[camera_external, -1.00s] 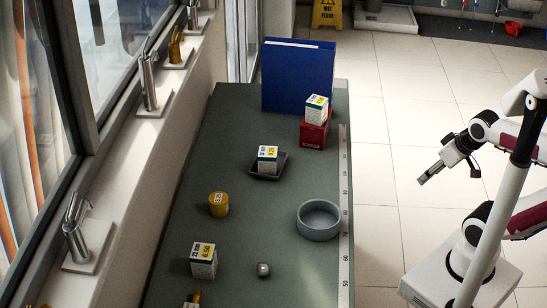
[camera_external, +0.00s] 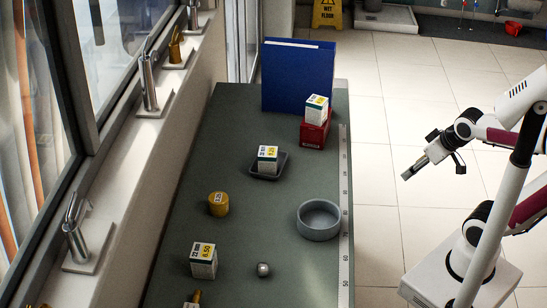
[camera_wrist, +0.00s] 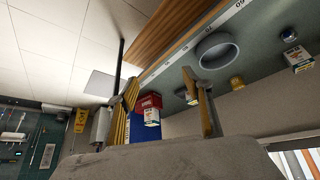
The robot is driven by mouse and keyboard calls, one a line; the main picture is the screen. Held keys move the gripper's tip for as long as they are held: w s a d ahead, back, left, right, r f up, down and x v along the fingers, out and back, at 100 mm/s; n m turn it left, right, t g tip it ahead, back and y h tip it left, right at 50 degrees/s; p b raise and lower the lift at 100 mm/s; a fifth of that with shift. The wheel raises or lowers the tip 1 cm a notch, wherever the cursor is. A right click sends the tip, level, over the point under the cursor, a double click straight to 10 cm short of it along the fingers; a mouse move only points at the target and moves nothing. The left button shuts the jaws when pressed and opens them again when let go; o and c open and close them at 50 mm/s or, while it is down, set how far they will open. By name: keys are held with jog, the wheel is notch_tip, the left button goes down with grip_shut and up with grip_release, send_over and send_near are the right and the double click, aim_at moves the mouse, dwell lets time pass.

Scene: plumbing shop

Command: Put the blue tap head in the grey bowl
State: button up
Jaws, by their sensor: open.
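The grey bowl (camera_external: 318,233) stands empty near the right edge of the dark counter; it also shows in the wrist view (camera_wrist: 203,58). A small rounded piece (camera_external: 263,270) lies on the counter in front of the bowl and to its left. It looks silvery there and dark bluish in the wrist view (camera_wrist: 289,36); it is too small to confirm as the blue tap head. My gripper (camera_external: 409,174) is open and empty, off the counter's right side, well away from both. Its two fingers (camera_wrist: 162,90) stand apart in the wrist view.
On the counter (camera_external: 240,140) are a yellow cylinder (camera_external: 218,206), a labelled box (camera_external: 203,264), a dark tray (camera_external: 282,168) with a box on it, a red box (camera_external: 313,133) topped by another box, and a tall blue binder (camera_external: 297,78). Taps line the sill.

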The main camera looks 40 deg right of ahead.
jog(key=w+a+f+n+t+y, duration=0.1)
jog(key=w+a+f+n, duration=0.2)
jog(key=w+a, duration=0.55)
jog(key=n+g+y, duration=0.1)
jog(key=n+y, duration=0.6)
jog(key=y, duration=0.1)
send_near(267, 265)
jog(key=shift+w+a+f, duration=0.55)
jog(key=shift+w+f, duration=0.15)
jog(key=shift+f, duration=0.15)
jog(key=shift+x, duration=1.3)
jog(key=shift+a+x, duration=0.25)
jog(key=shift+x, duration=1.5)
jog(key=shift+w+a+f, duration=0.2)
jog(key=shift+a+f, duration=0.15)
jog(key=shift+a, duration=0.25)
